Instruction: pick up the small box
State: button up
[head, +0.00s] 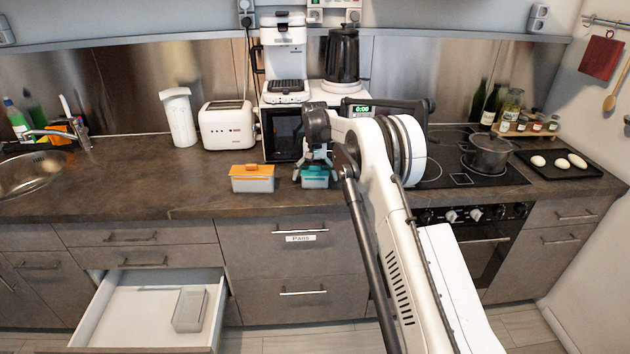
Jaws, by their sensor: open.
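A small box with a teal lid (315,180) sits on the dark countertop near its front edge, in front of the microwave. A wider box with an orange lid (252,182) stands to its left, a little apart. My gripper (316,168) points down over the teal-lidded box, its open fingers at or around the lid. Whether the fingers touch the box cannot be told. The gripper hides part of the lid's top and back.
A microwave (282,135) with a coffee machine and black kettle stands close behind. A white toaster (228,125) is further left. An open drawer (135,315) below left holds a grey container (189,309). The counter left of the orange-lidded box is clear.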

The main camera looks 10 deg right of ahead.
jog(key=shift+c, duration=0.5)
jog(key=c, duration=1)
